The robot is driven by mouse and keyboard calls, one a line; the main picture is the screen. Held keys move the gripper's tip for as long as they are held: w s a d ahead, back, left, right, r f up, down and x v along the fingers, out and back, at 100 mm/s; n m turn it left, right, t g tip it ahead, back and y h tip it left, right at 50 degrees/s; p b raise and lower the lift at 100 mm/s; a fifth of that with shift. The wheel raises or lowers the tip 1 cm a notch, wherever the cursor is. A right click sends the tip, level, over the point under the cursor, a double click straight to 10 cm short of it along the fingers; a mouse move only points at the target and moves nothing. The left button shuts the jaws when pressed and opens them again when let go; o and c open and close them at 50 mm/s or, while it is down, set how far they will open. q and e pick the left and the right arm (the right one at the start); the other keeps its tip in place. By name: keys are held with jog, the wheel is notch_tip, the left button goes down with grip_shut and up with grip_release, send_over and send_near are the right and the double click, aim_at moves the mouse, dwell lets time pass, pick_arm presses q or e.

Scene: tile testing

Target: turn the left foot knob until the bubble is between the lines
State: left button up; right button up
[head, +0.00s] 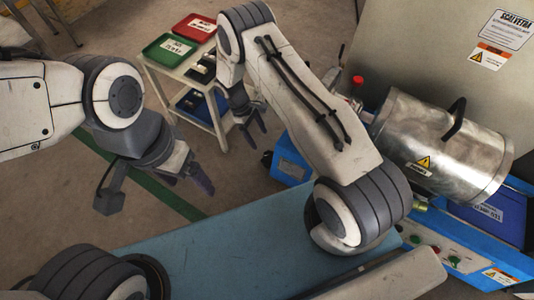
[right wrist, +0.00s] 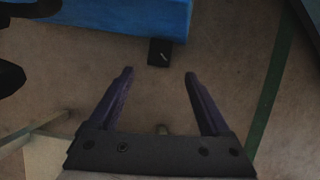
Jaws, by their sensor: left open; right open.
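A small black part (right wrist: 165,52) with a pale mark sits against the blue machine base (right wrist: 110,18) in the right wrist view. It may be the left foot knob, but I cannot tell. A dark piece also shows at the left end of the base in the head view (head: 267,160). My right gripper (head: 255,138) is open and empty, left of the base; in its wrist view its fingers (right wrist: 159,73) point towards the black part, apart from it. My left gripper (head: 155,198) is open and empty over the floor. No bubble or lines can be made out.
A metal drum (head: 440,145) lies on the blue machine, with a red knob (head: 357,80) near it. A white cart (head: 190,105) carries a green tray (head: 170,49) and a red tray (head: 195,27). A blue-topped surface (head: 230,245) is in front. Floor is free around my left gripper.

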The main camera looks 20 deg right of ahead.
aim_at(268, 155)
jog(key=b+x, duration=0.5)
jog(key=x, duration=0.5)
jog(key=shift+a, duration=0.1)
grip_shut()
jog(key=shift+w+r+m+y+p, duration=0.1)
jog(key=shift+m+y+p, duration=0.2)
jog(key=shift+m, duration=0.3)
grip_release()
